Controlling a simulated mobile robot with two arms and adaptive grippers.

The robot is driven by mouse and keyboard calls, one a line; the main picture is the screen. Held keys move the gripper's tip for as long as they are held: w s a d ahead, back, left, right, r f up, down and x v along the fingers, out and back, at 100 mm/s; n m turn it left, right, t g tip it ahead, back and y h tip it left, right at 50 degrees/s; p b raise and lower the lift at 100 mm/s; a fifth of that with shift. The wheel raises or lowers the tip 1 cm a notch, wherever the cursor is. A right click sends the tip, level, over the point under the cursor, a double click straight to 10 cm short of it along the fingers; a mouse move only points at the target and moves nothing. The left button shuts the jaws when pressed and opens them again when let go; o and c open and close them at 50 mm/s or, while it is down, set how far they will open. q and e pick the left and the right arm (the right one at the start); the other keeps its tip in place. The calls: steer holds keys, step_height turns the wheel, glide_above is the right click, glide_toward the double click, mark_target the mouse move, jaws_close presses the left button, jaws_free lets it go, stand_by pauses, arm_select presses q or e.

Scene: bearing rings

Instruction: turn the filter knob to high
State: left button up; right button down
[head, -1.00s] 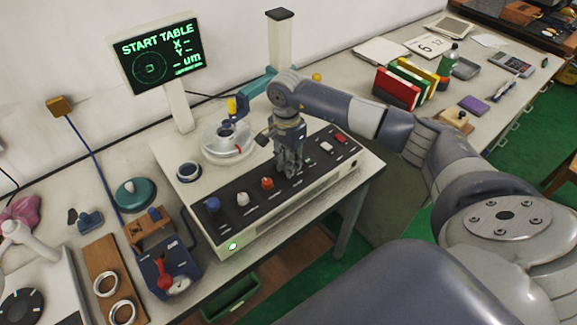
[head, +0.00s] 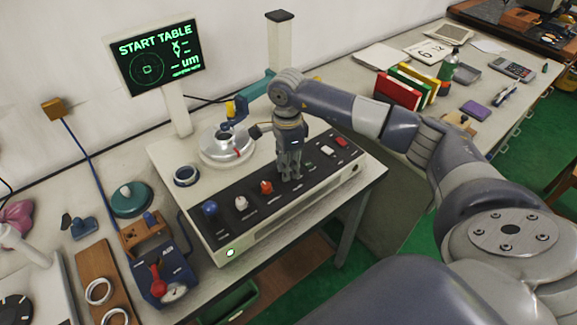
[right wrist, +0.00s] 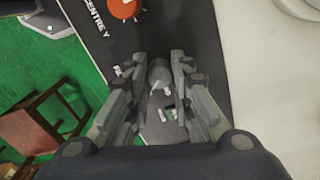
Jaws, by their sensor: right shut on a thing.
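My right gripper (head: 290,174) points down over the dark control panel (head: 224,226) of the white instrument, just right of the orange knob (head: 266,187). In the head view it hides what lies between its fingers. In the right wrist view my right gripper (right wrist: 158,90) is shut around a small grey knob (right wrist: 159,74), with a finger on each side. This appears to be the filter knob; its label is too small or covered to read. The orange knob also shows in the right wrist view (right wrist: 124,7). My left gripper is out of view.
A blue knob (head: 210,208) and a white knob (head: 241,202) stand left on the panel. A white switch (head: 327,150) and red switch (head: 342,142) are at its right. A round turntable (head: 228,148) stands close behind. The screen (head: 158,56) reads "START TABLE".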

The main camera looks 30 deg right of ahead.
steer(key=c, duration=1.4)
jaws_free()
steer(key=shift+r, duration=0.1)
steer(key=shift+o, duration=0.2)
step_height(320, 180, up, 12)
steer(key=shift+w, duration=0.2)
